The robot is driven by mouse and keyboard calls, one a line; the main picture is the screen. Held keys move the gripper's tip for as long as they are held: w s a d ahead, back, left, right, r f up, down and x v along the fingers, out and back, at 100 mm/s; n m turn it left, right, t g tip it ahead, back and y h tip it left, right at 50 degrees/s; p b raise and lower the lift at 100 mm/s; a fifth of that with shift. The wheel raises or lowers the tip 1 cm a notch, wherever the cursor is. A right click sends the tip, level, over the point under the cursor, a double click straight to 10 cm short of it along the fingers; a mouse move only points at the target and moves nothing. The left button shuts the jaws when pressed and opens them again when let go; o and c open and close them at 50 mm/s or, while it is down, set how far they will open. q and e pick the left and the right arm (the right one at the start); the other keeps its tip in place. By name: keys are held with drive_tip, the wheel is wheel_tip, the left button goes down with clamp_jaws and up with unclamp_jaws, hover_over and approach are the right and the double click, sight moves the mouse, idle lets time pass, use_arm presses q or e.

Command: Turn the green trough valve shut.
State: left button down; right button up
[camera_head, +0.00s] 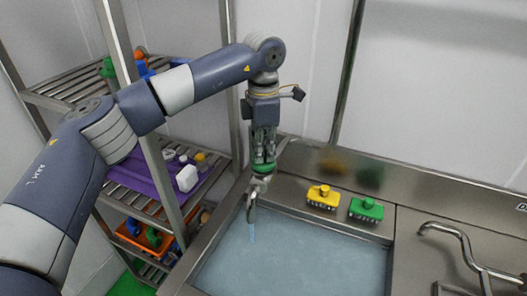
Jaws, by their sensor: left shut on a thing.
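The green trough valve (262,168) sits on top of a metal tap at the left back corner of the trough. My left gripper (263,150) points straight down from above and is shut on the green valve; its fingers hide the upper part of the valve. A thin stream of water (251,232) shows below the tap's spout (251,205). The trough (215,244) is a steel basin filled with bluish water. My right gripper is not in view.
A yellow brush (322,197) and a green brush (366,209) lie on the trough's back ledge. A second metal tap (455,240) stands at the right. A steel shelf rack (165,165) at the left holds a purple tray, bottles and an orange crate (143,243).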

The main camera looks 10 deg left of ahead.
sight(264, 153)
use_arm(q)
drive_tip(key=m, duration=0.3)
drive_tip(key=shift+m, duration=0.4)
drive_tip(key=shift+r+m, duration=0.1)
drive_tip(key=shift+m, duration=1.6)
drive_tip(key=c, duration=1.7)
unclamp_jaws()
drive_tip(key=shift+o, duration=0.2)
wheel_tip(264, 153, up, 12)
